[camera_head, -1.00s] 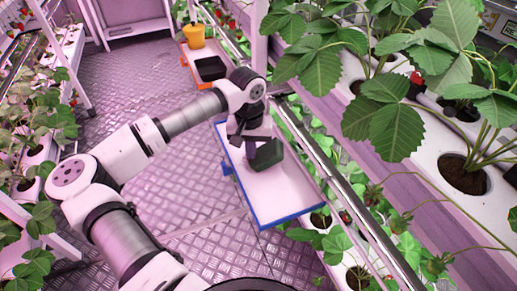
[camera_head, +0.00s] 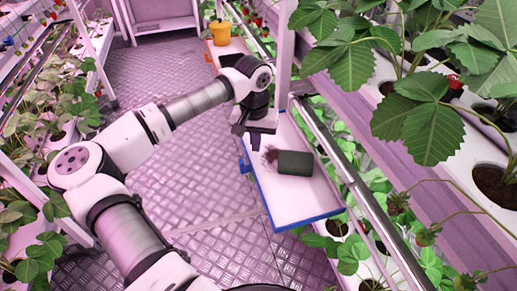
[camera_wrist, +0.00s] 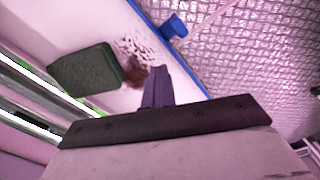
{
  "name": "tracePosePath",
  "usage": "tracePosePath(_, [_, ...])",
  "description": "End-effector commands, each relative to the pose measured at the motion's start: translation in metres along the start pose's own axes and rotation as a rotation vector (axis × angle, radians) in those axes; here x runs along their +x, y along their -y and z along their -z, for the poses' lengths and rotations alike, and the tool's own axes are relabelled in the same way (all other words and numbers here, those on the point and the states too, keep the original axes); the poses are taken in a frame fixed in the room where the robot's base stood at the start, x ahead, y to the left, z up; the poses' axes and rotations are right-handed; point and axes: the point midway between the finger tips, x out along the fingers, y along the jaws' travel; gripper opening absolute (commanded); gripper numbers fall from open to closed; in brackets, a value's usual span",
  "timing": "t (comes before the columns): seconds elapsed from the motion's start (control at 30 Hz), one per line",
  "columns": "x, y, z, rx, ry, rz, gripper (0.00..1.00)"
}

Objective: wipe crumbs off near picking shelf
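The near shelf (camera_head: 309,205) is a pale tray with a blue edge. A dark green block, like a sponge (camera_head: 295,163), lies flat on it, apart from my gripper; it also shows in the wrist view (camera_wrist: 86,71). Crumbs (camera_head: 271,155) form a small brown patch just left of the block, with paler specks around it; in the wrist view the crumbs (camera_wrist: 137,75) lie between the block and my fingers. My gripper (camera_head: 256,143) is over the shelf's far left part. Its fingers (camera_wrist: 157,88) look together and empty in the wrist view.
Strawberry plants overhang on the right. The metal floor at left is clear.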

Motion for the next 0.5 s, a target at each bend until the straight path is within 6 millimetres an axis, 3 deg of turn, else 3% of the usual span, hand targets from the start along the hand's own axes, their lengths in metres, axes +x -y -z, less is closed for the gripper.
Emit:
tracePosePath(0.23, [0.0,-0.002,0.004,0.001,0.0,0.0,0.0])
tracePosePath(0.5, [-0.001,-0.022,0.015,0.001,0.0,0.0,0.0])
